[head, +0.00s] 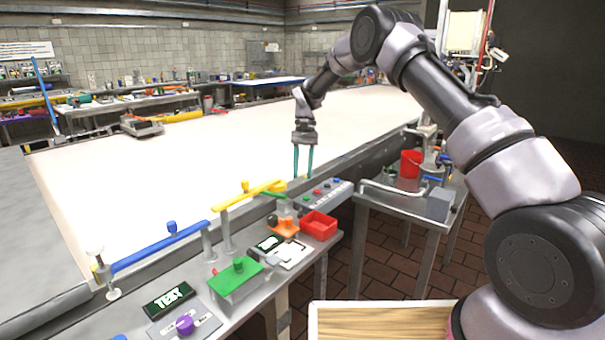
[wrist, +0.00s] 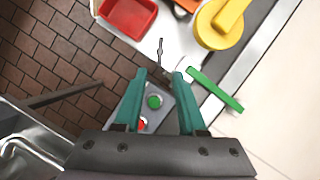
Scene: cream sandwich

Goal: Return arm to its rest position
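My arm (head: 470,120) reaches out from the right side of the head view and bends down over the near edge of the long cream surface. My gripper (head: 303,174) hangs at its end with teal fingers pointing down, above the grey button panel (head: 322,196). In the wrist view my gripper (wrist: 160,78) has its fingers apart with nothing between them. The button panel shows beyond and below the fingers, with a green button (wrist: 154,101) and a red button (wrist: 142,123).
A red tray (head: 319,225), a yellow lever (head: 250,195), a green lever (wrist: 215,90) and a blue bar (head: 160,247) line the near edge. A side table (head: 405,203) holds a red bucket (head: 411,163). A wooden board (head: 380,325) lies at the bottom.

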